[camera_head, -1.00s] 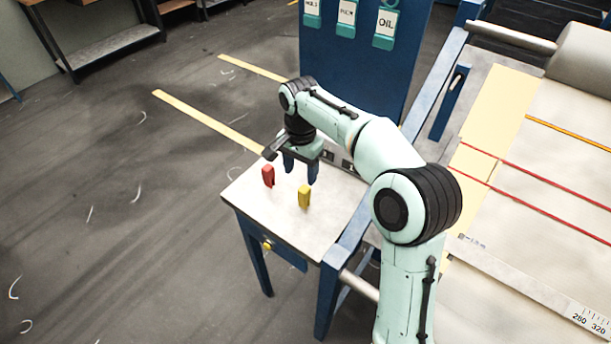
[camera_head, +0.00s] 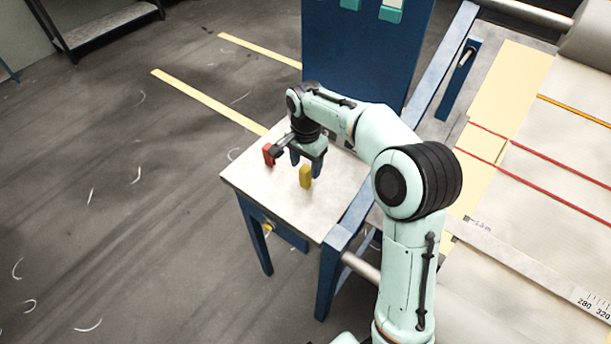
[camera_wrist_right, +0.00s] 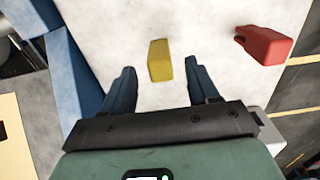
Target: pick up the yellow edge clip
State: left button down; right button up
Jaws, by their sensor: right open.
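The yellow edge clip (camera_head: 305,176) stands on the small side table (camera_head: 258,197), near its middle. In the right wrist view the yellow clip (camera_wrist_right: 160,60) lies ahead of the gap between the fingers, a little beyond the tips. A red clip (camera_head: 268,154) stands to its left on the same table and shows at the upper right in the right wrist view (camera_wrist_right: 264,45). My right gripper (camera_head: 306,168) is open and empty, fingers pointing down, just behind the yellow clip in the head view. My left gripper is not in view.
A tall blue panel (camera_head: 365,55) rises behind the table. The loom's pale cloth bed (camera_head: 540,215) with red threads (camera_head: 545,170) lies at the right. The tabletop's front part is clear.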

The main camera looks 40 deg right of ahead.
aim_at(306, 168)
jog(key=shift+f, duration=1.5)
jog(key=c, duration=1)
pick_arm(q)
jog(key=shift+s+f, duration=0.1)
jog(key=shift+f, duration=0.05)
pick_arm(e)
jog(key=shift+c, duration=0.2)
